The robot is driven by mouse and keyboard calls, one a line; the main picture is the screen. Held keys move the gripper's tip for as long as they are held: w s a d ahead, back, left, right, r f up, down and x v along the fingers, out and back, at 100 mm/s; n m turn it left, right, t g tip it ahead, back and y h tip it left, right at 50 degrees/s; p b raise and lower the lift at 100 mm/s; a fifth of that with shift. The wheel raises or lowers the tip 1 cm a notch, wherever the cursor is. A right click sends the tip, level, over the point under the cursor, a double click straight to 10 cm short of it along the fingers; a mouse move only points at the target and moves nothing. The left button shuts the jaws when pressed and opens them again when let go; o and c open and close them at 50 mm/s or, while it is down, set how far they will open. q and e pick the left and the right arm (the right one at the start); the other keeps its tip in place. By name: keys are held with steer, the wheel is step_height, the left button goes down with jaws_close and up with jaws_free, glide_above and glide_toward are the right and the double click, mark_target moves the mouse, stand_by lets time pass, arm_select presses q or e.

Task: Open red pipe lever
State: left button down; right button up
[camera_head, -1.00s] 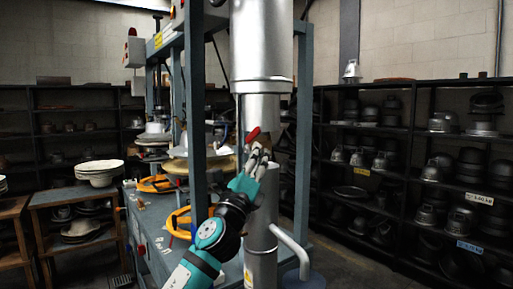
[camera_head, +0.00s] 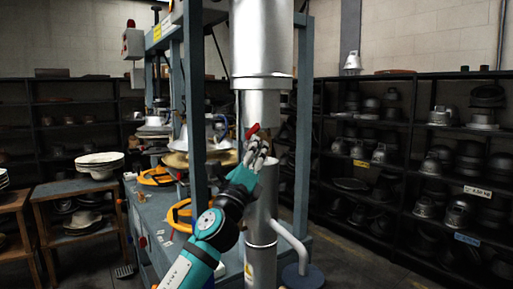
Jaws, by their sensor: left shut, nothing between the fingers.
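The red pipe lever (camera_head: 253,130) is a small red handle on the upright silver pipe, just under the pipe's wide upper section (camera_head: 262,45). My left gripper (camera_head: 257,147) is shut and empty. Its fingertips point up and sit just below the lever in the picture; I cannot tell whether they touch it. The gripper hides the part of the pipe behind it and the lever's mounting. My right gripper is out of view.
A blue-grey press frame with yellow-orange handwheels (camera_head: 178,216) stands left of the pipe. A bent grey tube (camera_head: 291,243) sticks out at the lower right. Black shelves (camera_head: 400,160) of metal moulds line the right. A wooden stand (camera_head: 75,187) with stacked dishes is at left.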

mark_target(253, 130)
arm_select(q)
steer(key=r+n+y+p, duration=0.1)
steer(key=p, duration=0.1)
steer(key=r+n+y+p, duration=0.1)
steer(key=n+p, duration=0.1)
steer(key=p, duration=0.1)
steer(key=r+n+y+p, duration=0.1)
steer(key=p, duration=0.1)
steer(key=shift+w+a+r+y+p, duration=0.3)
steer(key=shift+w+r+y+p, duration=0.05)
steer(key=shift+y, duration=0.05)
steer(key=shift+w+a+r, duration=0.15)
steer(key=shift+w, duration=0.05)
steer(key=shift+w+a+r+p, duration=0.35)
steer(key=shift+w+r, duration=0.15)
steer(key=shift+r, duration=0.1)
steer(key=shift+w+a+r+p, duration=0.25)
steer(key=shift+w+a+r, duration=0.1)
steer(key=shift+w+r, duration=0.2)
steer(key=shift+w+a+r, duration=0.25)
steer(key=shift+w+a, duration=0.05)
steer(key=shift+w, duration=0.05)
steer(key=shift+f, duration=0.1)
